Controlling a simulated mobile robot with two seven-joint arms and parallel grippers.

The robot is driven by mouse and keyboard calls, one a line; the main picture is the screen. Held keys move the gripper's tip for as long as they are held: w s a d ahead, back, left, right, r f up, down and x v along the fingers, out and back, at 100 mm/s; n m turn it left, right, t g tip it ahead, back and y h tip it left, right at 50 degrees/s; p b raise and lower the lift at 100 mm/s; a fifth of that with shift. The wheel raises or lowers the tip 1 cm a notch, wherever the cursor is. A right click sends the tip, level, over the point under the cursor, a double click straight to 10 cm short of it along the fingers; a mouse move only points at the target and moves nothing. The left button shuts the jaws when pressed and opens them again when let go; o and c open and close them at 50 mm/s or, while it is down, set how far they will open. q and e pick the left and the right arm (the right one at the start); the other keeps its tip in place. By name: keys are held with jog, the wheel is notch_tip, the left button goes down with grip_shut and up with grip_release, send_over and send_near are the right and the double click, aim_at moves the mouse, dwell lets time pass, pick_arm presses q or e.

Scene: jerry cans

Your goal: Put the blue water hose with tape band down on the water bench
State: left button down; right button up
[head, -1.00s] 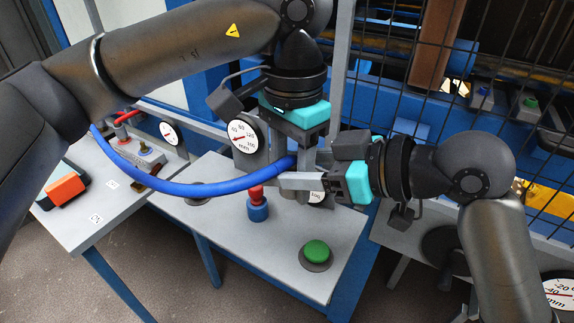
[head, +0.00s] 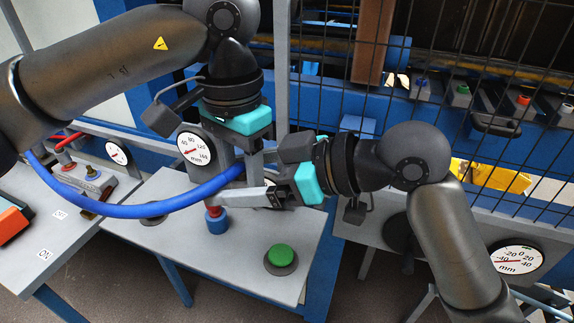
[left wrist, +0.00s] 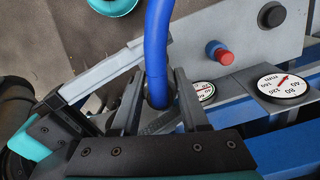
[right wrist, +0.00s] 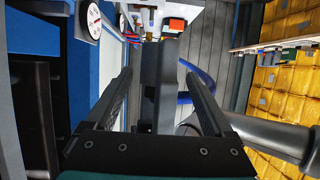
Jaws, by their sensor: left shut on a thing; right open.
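The blue hose (head: 130,209) hangs in a curve in the head view, from the far left to my left gripper. My left gripper (head: 243,165) is shut on its right end, above the middle bench (head: 200,247). In the left wrist view the hose (left wrist: 157,45) runs between the two fingers (left wrist: 157,100). No tape band can be made out. My right gripper (head: 255,195) is close beside the left one, fingers pointing left. In the right wrist view its fingers (right wrist: 160,100) are apart, with a dark grey part between them. I cannot tell which bench is the water bench.
The middle bench carries a green button (head: 281,257), a red-and-blue knob (head: 216,219) and a round gauge (head: 195,149). A left bench (head: 75,240) holds fittings and an orange-topped box (head: 12,222). A mesh fence (head: 440,60) stands behind. Another gauge (head: 516,260) is at right.

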pick_arm(q)
jog(key=shift+w+d+f+m, duration=1.55)
jog(key=shift+w+f+m, duration=0.15)
jog(key=shift+f+m, duration=0.45)
jog(key=s+a+r+n, duration=0.5)
jog(key=a+r+n, duration=0.1)
jog(key=r+n, duration=0.25)
pick_arm(e)
jog(key=v, duration=1.1)
jog(key=shift+d+r, duration=0.2)
jog(key=shift+d, duration=0.1)
jog(key=shift+s, duration=0.15)
jog(key=shift+c, duration=0.6)
jog(key=shift+w+d+r+n+g, duration=0.7)
jog(key=shift+w+n+g, duration=1.35)
jog(key=shift+w, duration=2.4)
pick_arm(q)
jog(key=w+d+n, duration=0.3)
jog(key=w+d, duration=0.3)
jog(key=d, duration=0.1)
jog(key=shift+w+d+n, duration=0.35)
jog(key=shift+w+n, duration=0.05)
pick_arm(e)
jog(key=x, duration=0.7)
jog(key=shift+a+y, duration=0.2)
jog(key=shift+y, duration=0.1)
pick_arm(q)
jog(key=shift+r, duration=0.1)
pick_arm(e)
jog(key=shift+c, duration=0.2)
